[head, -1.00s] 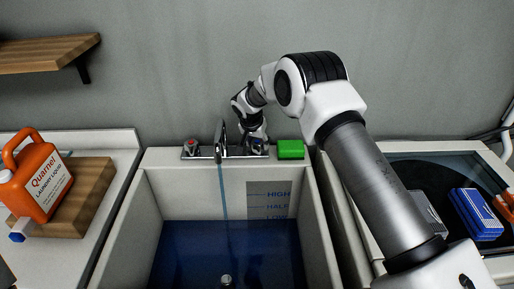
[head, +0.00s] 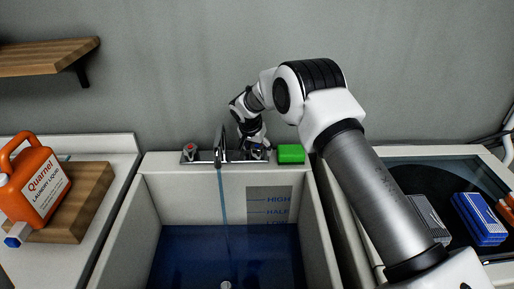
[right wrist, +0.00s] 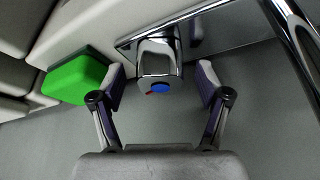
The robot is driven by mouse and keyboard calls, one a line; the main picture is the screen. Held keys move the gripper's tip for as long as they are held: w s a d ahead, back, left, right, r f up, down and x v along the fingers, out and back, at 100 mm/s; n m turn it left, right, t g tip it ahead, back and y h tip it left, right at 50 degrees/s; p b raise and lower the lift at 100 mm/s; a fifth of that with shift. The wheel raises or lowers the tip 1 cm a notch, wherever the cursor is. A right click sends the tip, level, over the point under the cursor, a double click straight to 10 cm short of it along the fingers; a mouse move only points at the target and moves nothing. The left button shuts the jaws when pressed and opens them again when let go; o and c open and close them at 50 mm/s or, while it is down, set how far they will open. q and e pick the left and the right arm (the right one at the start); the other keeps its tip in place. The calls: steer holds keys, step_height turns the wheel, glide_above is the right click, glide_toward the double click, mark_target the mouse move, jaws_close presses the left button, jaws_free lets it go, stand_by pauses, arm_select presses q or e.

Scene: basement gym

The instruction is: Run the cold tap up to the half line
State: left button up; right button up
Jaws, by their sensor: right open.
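The sink basin (head: 128,232) holds dark blue water (head: 190,255). A thin stream (head: 223,195) falls from the chrome spout (head: 220,145) into it. The level plate (head: 256,191) on the back wall reads HIGH, HALF and a lowest mark; the water surface is at about the lowest mark, below HALF. The cold tap (right wrist: 160,70), chrome with a blue cap, is between the fingers of my open right gripper (right wrist: 161,74), with gaps on both sides. In the head view the right gripper (head: 257,145) partly hides this tap. My left gripper is out of view.
A green sponge-like block (head: 291,153) sits on the ledge close to my right gripper. The red-marked hot tap (head: 190,150) is left of the spout. Blue boxes (head: 480,218) are at right.

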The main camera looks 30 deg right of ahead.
steer(key=v, duration=1.2)
